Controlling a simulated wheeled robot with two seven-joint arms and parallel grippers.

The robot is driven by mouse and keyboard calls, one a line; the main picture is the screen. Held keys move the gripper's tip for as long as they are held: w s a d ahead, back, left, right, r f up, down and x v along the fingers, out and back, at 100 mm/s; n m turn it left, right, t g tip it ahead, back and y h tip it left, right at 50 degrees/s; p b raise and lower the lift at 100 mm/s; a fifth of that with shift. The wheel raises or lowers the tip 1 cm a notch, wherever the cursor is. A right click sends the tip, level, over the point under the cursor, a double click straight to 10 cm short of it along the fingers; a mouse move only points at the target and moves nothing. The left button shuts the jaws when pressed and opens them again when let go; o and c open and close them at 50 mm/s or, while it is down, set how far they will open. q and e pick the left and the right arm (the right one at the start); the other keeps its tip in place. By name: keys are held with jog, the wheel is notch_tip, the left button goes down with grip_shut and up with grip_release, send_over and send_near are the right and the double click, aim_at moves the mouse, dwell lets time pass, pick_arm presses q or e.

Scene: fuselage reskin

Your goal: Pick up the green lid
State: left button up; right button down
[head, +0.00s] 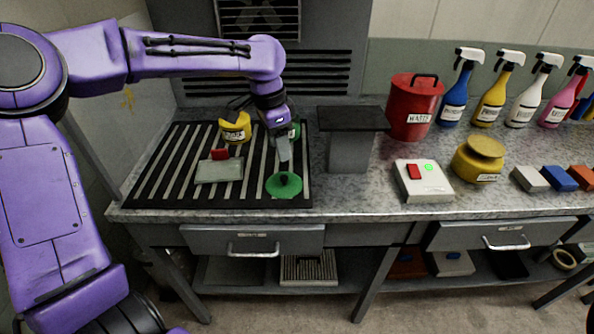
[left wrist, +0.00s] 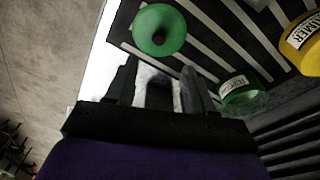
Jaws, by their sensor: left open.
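The green lid (head: 283,186) is a round disc lying near the front right corner of the black slatted grate (head: 141,202). In the left wrist view the lid (left wrist: 160,30) has a darker centre and lies beyond my fingertips, not between them. My left gripper (head: 284,164) points down over the lid, open and empty, and overlaps its far edge in the head view. The same gripper (left wrist: 159,74) shows both fingers apart in the wrist view. I cannot tell the exact gap to the lid. My right gripper is not in view.
A green jar (left wrist: 245,97) stands close behind the gripper. A yellow container (head: 235,131) and a grey flat box with a red part (head: 219,170) are to the left. A grey stand with a dark top (head: 349,148) rises to the right, beside a red waste bin (head: 411,110).

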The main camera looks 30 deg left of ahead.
aim_at(283, 177)
pick_arm(q)
jog(key=f, duration=1)
jog(key=shift+w+d, duration=0.1)
jog(key=shift+d, duration=0.15)
grip_shut()
